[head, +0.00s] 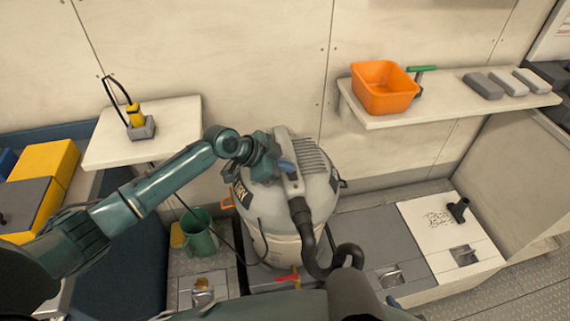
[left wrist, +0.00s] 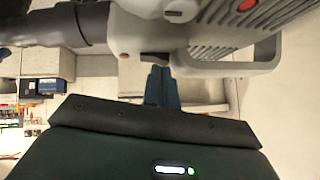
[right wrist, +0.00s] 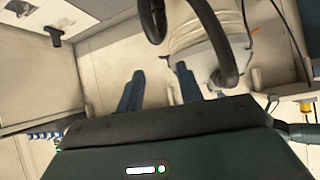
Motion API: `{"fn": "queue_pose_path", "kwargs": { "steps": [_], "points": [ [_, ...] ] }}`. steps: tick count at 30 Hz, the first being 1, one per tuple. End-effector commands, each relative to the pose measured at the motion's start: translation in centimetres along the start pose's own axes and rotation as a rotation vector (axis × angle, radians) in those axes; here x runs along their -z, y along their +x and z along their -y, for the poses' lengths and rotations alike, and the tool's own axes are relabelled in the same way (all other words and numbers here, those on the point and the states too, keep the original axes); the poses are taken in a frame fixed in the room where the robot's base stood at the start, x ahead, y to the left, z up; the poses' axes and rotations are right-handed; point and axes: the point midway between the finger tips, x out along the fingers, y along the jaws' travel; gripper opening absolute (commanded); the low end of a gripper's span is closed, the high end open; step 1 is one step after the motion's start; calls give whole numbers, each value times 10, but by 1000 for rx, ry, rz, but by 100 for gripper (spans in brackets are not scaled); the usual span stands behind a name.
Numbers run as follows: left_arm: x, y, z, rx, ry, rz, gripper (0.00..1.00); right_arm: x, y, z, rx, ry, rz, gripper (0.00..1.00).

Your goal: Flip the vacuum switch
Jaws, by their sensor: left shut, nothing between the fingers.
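The vacuum (head: 318,195) is a pale drum with a grey ribbed head and a black hose (head: 302,218). It stands upright against the back wall. My left gripper (head: 286,164) is at the left side of its head. In the left wrist view the closed, empty fingers (left wrist: 161,78) point at the underside of the vacuum head (left wrist: 215,62), close to a small dark part; I cannot tell if they touch. A red spot (left wrist: 247,5) shows on the head; the switch is not clearly made out. My right gripper (right wrist: 158,86) is open and empty, low before the vacuum drum (right wrist: 192,42) and hose (right wrist: 228,50).
An orange bin (head: 384,90) and grey blocks (head: 484,85) are on the right wall shelf (head: 440,99). A yellow-topped device (head: 137,119) sits on the left shelf (head: 180,118). A green bucket (head: 200,236) stands left of the vacuum. Latched lids (head: 385,242) lie to its right.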

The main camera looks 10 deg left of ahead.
Motion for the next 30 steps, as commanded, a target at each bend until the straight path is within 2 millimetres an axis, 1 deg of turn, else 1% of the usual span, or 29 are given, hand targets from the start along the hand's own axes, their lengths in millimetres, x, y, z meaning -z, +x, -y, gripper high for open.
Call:
{"fn": "queue_pose_path", "kwargs": {
  "steps": [4,8,9,12,17,25,30],
  "points": [
    [-1,1,0,-5,-6,1,0,-2,2,0,1,0,-1,36],
    [-9,10,3,-57,-62,1,0,-10,10,2,7,-1,-14,36],
    [-6,6,3,-61,-63,1,0,0,6,5,14,-4,-24,36],
    [-6,6,2,-61,-62,4,0,6,4,8,22,-8,-34,36],
    [-6,5,0,-63,-62,6,0,7,2,7,23,-13,-35,36],
    [-4,3,-12,-68,-62,10,0,14,-4,5,18,-13,-30,36],
    [-5,3,-17,-69,-64,11,0,14,-4,4,15,-13,-28,36]
  ]
}}
